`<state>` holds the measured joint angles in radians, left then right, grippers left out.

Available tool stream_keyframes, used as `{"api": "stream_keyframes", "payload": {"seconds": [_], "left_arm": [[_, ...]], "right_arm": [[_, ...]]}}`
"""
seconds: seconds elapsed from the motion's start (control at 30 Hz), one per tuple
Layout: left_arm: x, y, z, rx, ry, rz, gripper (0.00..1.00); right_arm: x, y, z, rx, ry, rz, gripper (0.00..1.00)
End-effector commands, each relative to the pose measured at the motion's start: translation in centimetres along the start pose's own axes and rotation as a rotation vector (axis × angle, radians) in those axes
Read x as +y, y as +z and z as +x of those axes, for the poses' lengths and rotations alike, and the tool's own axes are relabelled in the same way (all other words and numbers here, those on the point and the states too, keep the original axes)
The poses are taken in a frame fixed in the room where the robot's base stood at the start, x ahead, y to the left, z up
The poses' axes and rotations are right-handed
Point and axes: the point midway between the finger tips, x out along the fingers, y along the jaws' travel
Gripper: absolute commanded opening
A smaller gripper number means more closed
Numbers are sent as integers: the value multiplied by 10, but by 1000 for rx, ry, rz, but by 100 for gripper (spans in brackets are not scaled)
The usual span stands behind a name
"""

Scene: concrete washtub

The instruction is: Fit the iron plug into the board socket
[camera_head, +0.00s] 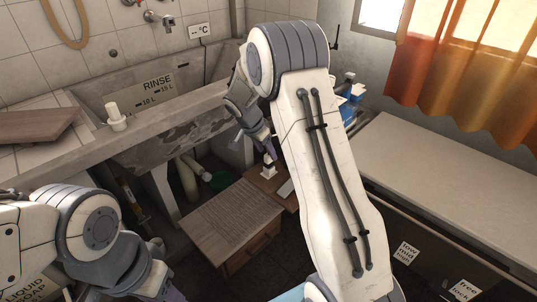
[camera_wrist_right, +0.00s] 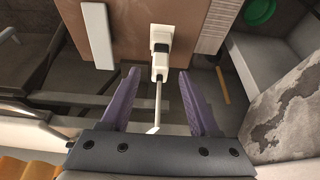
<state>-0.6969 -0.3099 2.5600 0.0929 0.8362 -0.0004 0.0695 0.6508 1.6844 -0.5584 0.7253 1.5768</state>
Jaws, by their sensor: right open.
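The iron plug (camera_wrist_right: 159,66), white and black with a pale cable, stands at the white socket (camera_wrist_right: 160,33) on the brown board (camera_wrist_right: 130,40). The two look joined in line, but I cannot tell how deep the plug sits. In the head view the socket (camera_head: 269,171) shows below my right gripper (camera_head: 265,145). In the right wrist view that gripper (camera_wrist_right: 159,73) is open, with its purple fingers on either side of the plug and cable, apart from them. My left gripper (camera_head: 174,293) is at the bottom edge, mostly cut off; its opening is hidden.
A slatted wooden stool (camera_head: 232,218) stands in front. The concrete washtub (camera_head: 185,125) is behind to the left, and a long pale counter (camera_head: 450,170) is at right.

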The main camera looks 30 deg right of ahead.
Motion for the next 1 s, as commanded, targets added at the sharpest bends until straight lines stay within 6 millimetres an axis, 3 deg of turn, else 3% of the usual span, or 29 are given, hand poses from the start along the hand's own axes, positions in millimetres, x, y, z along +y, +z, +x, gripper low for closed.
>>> {"api": "stream_keyframes", "payload": {"seconds": [0.1, 0.33, 1.0], "left_arm": [[1, 0, -8, 0, 0, 0, 50], [1, -1, -14, 0, 0, 0, 50], [1, -1, -14, 0, 0, 0, 50]], "right_arm": [[-1, -1, -29, 1, -3, -1, 62], [0, 0, -59, 0, -1, -1, 62], [0, 4, -68, -4, -3, -17, 62]]}}
